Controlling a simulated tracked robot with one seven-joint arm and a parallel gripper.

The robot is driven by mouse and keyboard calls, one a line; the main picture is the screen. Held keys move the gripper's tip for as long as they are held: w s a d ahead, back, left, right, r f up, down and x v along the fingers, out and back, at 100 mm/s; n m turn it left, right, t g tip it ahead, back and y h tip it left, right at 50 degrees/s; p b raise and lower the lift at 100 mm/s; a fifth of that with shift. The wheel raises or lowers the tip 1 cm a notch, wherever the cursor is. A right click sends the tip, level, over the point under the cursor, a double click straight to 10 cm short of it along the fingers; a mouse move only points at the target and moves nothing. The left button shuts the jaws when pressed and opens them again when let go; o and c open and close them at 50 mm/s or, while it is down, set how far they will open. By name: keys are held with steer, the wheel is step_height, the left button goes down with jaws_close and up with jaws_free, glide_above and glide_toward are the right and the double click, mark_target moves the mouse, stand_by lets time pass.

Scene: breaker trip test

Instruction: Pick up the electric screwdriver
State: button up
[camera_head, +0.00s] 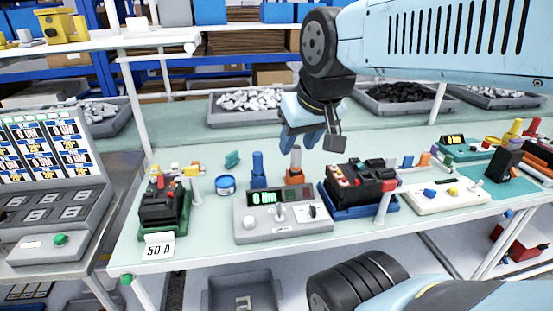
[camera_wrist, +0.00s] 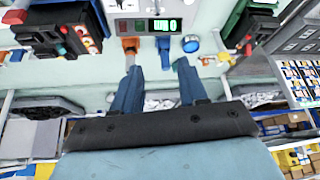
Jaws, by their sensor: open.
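Two upright tools stand in holders behind the grey meter: a blue one (camera_head: 258,162) in a blue base, and a grey-brown one (camera_head: 295,160) in an orange base. I cannot tell for certain which is the electric screwdriver. My gripper (camera_head: 300,142) is open and empty, above and behind these tools, apart from both. In the wrist view, my gripper's blue fingertips (camera_wrist: 158,66) are spread. The blue tool (camera_wrist: 165,56) shows between and beyond them, and the orange base (camera_wrist: 130,43) lies beyond the left fingertip.
The grey meter (camera_head: 283,216) stands in front of the tools. A blue tape roll (camera_head: 225,184) lies to their left. Breakers (camera_head: 360,184) on a blue base stand to the right, another breaker unit (camera_head: 163,200) to the left. Bins of parts (camera_head: 250,103) are behind.

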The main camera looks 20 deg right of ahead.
steer(key=shift+d, duration=0.15)
steer(key=shift+o, duration=0.2)
steer(key=o, duration=0.3)
steer(key=shift+w+d+r, duration=0.15)
steer(key=shift+w+d, duration=0.05)
steer(key=shift+w, duration=0.1)
steer(key=shift+o, duration=0.4)
steer(key=shift+m+g, duration=0.3)
steer(key=shift+g, duration=0.3)
steer(key=w, duration=0.4)
steer(key=shift+w+d+r, duration=0.25)
steer(key=shift+w+r, duration=0.05)
steer(key=shift+r, duration=0.1)
steer(key=m+g, duration=0.2)
steer(key=g, duration=0.2)
glide_above(297, 148)
step_height(297, 148, down, 8)
steer(key=f, duration=0.8)
steer(key=shift+w+a, duration=0.2)
steer(key=shift+w, duration=0.1)
steer(key=shift+s+d+f, duration=0.1)
steer(key=shift+f, duration=1.2)
steer(key=shift+s+d+f, duration=0.1)
steer(key=shift+f, duration=1.15)
